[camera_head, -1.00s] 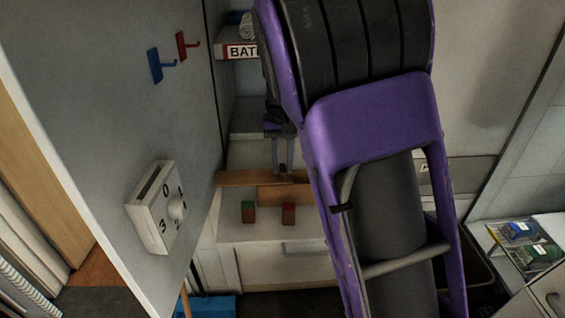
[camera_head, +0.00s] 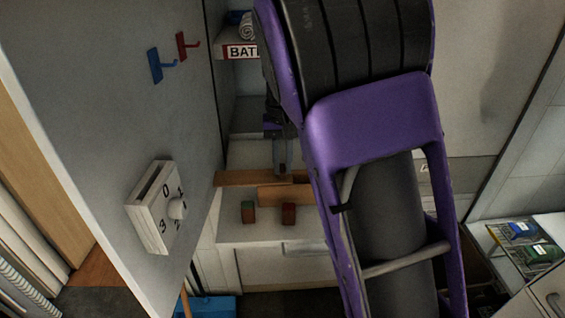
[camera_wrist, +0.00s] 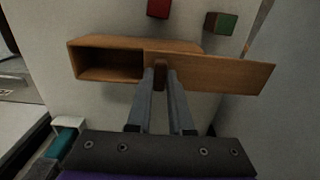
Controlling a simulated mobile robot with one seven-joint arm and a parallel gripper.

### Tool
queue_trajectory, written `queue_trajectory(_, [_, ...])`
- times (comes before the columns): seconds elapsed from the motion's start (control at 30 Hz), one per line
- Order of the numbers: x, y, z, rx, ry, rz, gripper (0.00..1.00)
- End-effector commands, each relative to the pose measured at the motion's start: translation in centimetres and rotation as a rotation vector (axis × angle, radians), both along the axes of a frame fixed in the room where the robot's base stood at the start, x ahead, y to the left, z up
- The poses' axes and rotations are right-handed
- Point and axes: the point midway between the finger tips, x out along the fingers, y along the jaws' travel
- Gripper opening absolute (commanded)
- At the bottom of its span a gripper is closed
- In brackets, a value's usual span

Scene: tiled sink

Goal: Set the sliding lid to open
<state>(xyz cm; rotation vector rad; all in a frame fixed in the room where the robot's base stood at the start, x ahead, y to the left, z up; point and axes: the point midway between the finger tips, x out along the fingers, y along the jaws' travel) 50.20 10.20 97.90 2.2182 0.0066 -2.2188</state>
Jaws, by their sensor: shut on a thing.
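A wooden box (camera_wrist: 105,46) with a dark open compartment at its left end lies across the wrist view. Its wooden sliding lid (camera_wrist: 225,74) sticks out well past the right end of the box. In the head view the lid (camera_head: 240,178) reaches out to the left, behind the front wall of the box (camera_head: 285,196). My gripper (camera_wrist: 164,72) is shut on the small dark knob (camera_wrist: 160,76) of the lid. My gripper also shows in the head view (camera_head: 283,168), partly beside my purple arm, which hides the right part of the box.
A green-topped block (camera_head: 248,212) and a red-topped block (camera_head: 288,213) stand in front of the box on the pale counter. A grey panel with a dial box (camera_head: 158,210) and hooks stands at the left. A shelf (camera_head: 238,51) is above.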

Motion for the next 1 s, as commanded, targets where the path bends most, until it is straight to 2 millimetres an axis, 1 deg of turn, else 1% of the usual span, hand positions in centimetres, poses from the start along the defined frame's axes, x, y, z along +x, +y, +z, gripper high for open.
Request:
queue_trajectory(0.47, [0.0,0.0,0.1,0.0,-0.001,0.0,0.0])
queue_trajectory(0.7, [0.0,1.1,0.2,0.0,0.001,0.0,0.0])
queue_trajectory(0.93, [0.0,1.2,0.0,0.0,0.0,0.0,0.0])
queue_trajectory(0.97, [0.0,1.2,0.0,0.0,-0.001,0.0,0.21])
queue_trajectory(1.0, [0.0,1.2,0.0,0.0,-0.001,0.0,0.28])
